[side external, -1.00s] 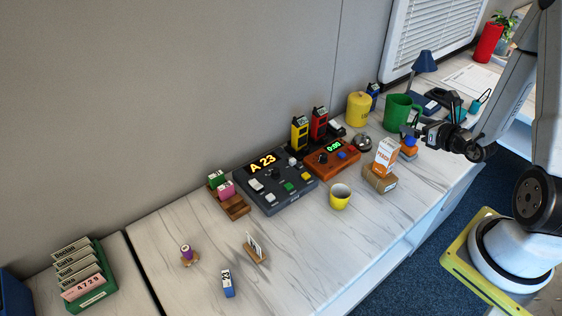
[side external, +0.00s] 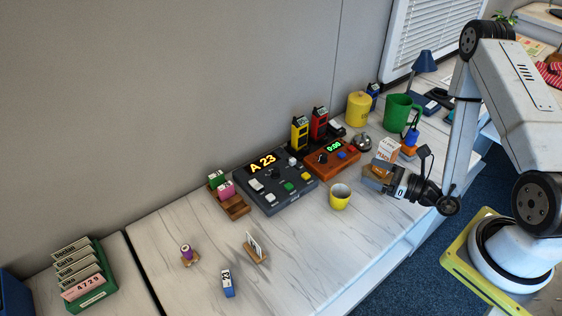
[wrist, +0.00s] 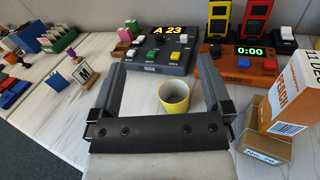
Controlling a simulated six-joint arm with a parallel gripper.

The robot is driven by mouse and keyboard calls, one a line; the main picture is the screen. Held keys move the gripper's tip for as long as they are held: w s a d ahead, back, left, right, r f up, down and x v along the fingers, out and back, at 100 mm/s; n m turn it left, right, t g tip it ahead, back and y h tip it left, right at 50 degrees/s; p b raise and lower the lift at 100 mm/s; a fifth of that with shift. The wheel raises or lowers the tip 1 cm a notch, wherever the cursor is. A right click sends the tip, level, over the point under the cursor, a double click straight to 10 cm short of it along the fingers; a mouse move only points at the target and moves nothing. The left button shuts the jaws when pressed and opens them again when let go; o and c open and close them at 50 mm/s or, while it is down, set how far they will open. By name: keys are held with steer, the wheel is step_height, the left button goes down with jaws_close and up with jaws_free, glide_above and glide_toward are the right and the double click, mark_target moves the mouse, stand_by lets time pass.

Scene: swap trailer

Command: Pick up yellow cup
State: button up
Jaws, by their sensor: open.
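The yellow cup (side external: 340,197) stands upright on the white marbled counter, in front of the orange timer box. In the wrist view the yellow cup (wrist: 174,98) shows just beyond the gripper's crossbar, between the two fingers and nearer the right one, its open rim facing up. My gripper (side external: 372,176) is to the right of the cup in the side view, apart from it. In the wrist view my gripper (wrist: 166,78) is open and empty, with its fingers spread wide. A yellow lidded canister (side external: 357,109) stands farther back.
The peach carton (side external: 386,150) and a brown box (wrist: 264,136) stand close to my gripper's right in the wrist view. Behind the cup are the dark A 23 console (side external: 275,205) and orange timer box (side external: 322,168).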

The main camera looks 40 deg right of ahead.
steer(key=shift+f, duration=2.35)
steer(key=shift+f, duration=0.15)
glide_toward(340, 194)
steer(key=shift+w+a+r, duration=0.4)
steer(key=shift+a+r, duration=0.35)
steer(key=shift+a, duration=0.05)
steer(key=shift+w+a+r, duration=0.45)
steer(key=shift+a+r, duration=0.3)
steer(key=shift+x, duration=0.85)
steer(key=shift+x, duration=2.5)
steer(key=c, duration=1.1)
